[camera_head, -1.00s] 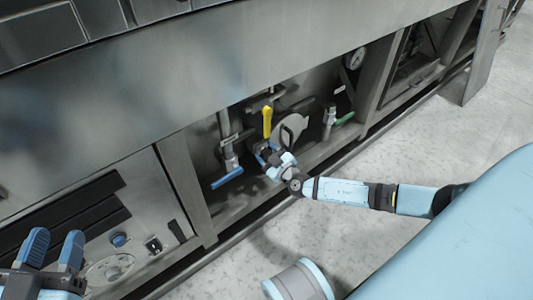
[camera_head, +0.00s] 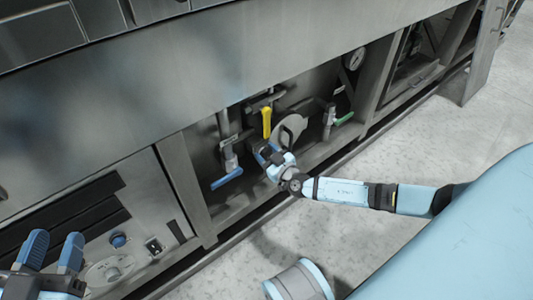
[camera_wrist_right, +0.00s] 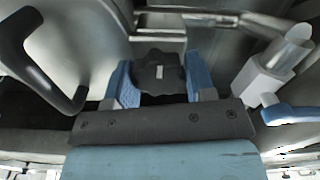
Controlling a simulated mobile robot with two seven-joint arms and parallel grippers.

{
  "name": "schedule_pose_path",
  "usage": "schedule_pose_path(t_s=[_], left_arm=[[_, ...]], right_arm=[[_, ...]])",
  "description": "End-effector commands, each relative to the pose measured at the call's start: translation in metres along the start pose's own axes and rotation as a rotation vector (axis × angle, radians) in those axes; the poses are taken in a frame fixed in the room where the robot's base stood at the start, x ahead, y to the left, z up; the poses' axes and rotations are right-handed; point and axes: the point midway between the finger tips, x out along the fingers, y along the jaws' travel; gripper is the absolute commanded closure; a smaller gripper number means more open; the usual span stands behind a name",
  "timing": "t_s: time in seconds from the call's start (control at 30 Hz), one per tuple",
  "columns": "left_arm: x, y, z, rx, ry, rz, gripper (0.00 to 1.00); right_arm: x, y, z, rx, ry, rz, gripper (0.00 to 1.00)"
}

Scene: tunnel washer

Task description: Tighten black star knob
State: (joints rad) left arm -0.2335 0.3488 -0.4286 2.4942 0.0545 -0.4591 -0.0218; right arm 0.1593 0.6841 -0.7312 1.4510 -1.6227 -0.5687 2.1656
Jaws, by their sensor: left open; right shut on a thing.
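The black star knob (camera_wrist_right: 160,72) shows in the right wrist view, between the two blue fingers of my right gripper (camera_wrist_right: 160,84). The fingers are shut on its sides. In the head view my right gripper (camera_head: 266,153) reaches into the open bay of the machine, below the yellow handle, and its own body hides the knob there. My left gripper (camera_head: 52,250) is at the lower left of the head view, with its two blue fingers apart and nothing between them.
A yellow valve handle (camera_head: 267,122) is just above my right gripper. A blue lever (camera_head: 227,178) is to its left, and a green-handled valve (camera_head: 343,119) to its right. A dark curved handle (camera_wrist_right: 45,70) is close by in the right wrist view. The floor (camera_head: 430,150) is clear.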

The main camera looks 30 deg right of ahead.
Motion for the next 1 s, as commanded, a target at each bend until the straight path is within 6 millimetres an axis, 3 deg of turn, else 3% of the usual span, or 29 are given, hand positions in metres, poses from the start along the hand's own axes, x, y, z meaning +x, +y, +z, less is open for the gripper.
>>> schedule_pose_path(t_s=[0.03, 0.13, 0.4, 0.53, 1.0], left_arm=[[0.0, 0.0, 0.0, -0.002, 0.001, -0.001, 0.57], [0.001, 0.0, -0.001, -0.005, 0.002, -0.002, 0.57], [0.002, 0.001, -0.003, -0.013, 0.007, -0.006, 0.57], [0.002, 0.0, -0.005, -0.016, 0.005, -0.005, 0.57], [-0.004, 0.008, -0.001, -0.114, -0.064, 0.008, 0.57]], right_arm=[[0.0, 0.001, 0.0, 0.002, 0.0, 0.001, 0.46], [0.0, 0.0, 0.0, 0.001, 0.0, 0.001, 0.25], [-0.001, 0.0, 0.0, 0.0, 0.0, 0.0, 0.25], [-0.011, 0.0, 0.0, 0.0, -0.002, -0.001, 0.25], [-0.109, 0.001, -0.001, -0.001, -0.003, -0.002, 0.25]])
